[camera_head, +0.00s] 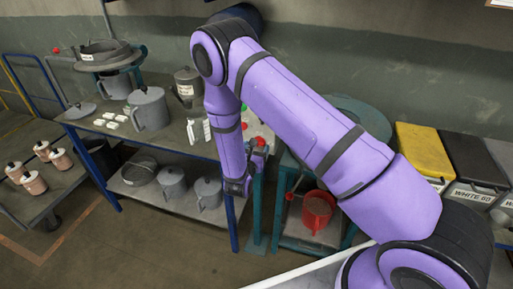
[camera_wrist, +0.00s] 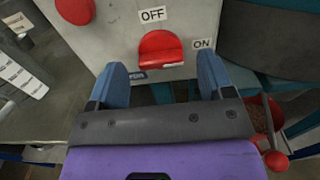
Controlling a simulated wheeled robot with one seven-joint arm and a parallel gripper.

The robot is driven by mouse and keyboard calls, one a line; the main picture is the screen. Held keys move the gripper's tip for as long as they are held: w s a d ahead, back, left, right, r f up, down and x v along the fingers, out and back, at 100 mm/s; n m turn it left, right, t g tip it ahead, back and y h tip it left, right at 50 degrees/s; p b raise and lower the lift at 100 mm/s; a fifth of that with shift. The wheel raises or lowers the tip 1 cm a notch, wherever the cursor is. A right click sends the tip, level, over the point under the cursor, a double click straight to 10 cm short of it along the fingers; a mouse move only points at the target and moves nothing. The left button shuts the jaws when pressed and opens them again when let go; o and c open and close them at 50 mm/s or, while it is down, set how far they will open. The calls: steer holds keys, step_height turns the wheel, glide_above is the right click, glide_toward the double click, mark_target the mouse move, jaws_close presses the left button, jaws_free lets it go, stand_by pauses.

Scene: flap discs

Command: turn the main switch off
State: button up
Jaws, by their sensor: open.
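The main switch (camera_wrist: 161,47) shows in the wrist view as a red, rounded handle on a light grey box (camera_wrist: 112,32). An OFF label (camera_wrist: 153,15) is above it, and an ON label (camera_wrist: 202,43) is to its right. The handle's wide lower edge faces my gripper. My gripper (camera_wrist: 162,72) is open, with one blue finger to the left of the handle's lower edge and the other to its right. Nothing is between the fingers, and they appear apart from the handle. In the head view my arm largely hides the switch area.
A round red button (camera_wrist: 75,10) is on the box's left. A workbench (camera_head: 85,125) with grey cans and small white pieces stands left of my arm. A red bucket (camera_head: 318,208) is on a teal stand to the right. Lidded bins (camera_head: 420,145) stand farther right.

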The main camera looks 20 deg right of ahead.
steer(key=shift+w+d, duration=0.3)
steer(key=shift+w, duration=0.1)
steer(key=c, duration=0.9)
